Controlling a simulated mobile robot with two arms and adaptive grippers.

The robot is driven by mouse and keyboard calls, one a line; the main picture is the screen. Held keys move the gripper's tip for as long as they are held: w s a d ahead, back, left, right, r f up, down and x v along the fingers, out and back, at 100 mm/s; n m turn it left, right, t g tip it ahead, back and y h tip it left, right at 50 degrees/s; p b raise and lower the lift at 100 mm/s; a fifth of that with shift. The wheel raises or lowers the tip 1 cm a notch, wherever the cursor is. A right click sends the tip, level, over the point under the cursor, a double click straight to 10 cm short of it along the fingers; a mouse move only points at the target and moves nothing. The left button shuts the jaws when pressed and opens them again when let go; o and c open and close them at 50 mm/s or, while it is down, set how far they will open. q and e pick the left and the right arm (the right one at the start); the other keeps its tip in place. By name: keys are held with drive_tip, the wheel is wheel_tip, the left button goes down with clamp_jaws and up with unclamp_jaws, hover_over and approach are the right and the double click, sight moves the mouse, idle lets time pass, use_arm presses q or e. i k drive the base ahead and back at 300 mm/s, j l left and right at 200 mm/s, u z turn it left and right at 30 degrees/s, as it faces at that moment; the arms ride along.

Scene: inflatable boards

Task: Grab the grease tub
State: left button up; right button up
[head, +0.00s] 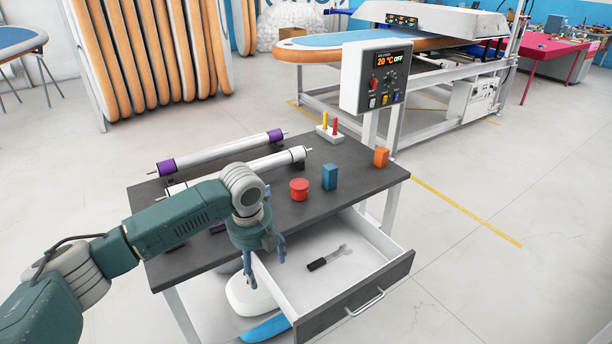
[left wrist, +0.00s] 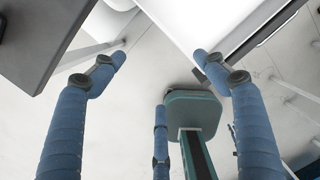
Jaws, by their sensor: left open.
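The grease tub appears to be the small red round tub with a lid (head: 299,189), standing upright on the dark tabletop in the head view. My left gripper (head: 266,266) points down at the left side of the open drawer, lower than and to the left of the tub, apart from it. In the left wrist view its blue fingers (left wrist: 158,60) are spread with nothing between them. The tub does not show in that view. My right gripper is not in view.
The open white drawer (head: 372,238) holds a wrench (head: 330,257). A blue box (head: 329,177) stands close right of the tub; an orange box (head: 381,157) is farther right. A control box (head: 376,76) rises behind the table.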

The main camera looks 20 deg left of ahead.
sight(300, 186)
drive_tip(key=i, duration=1.4)
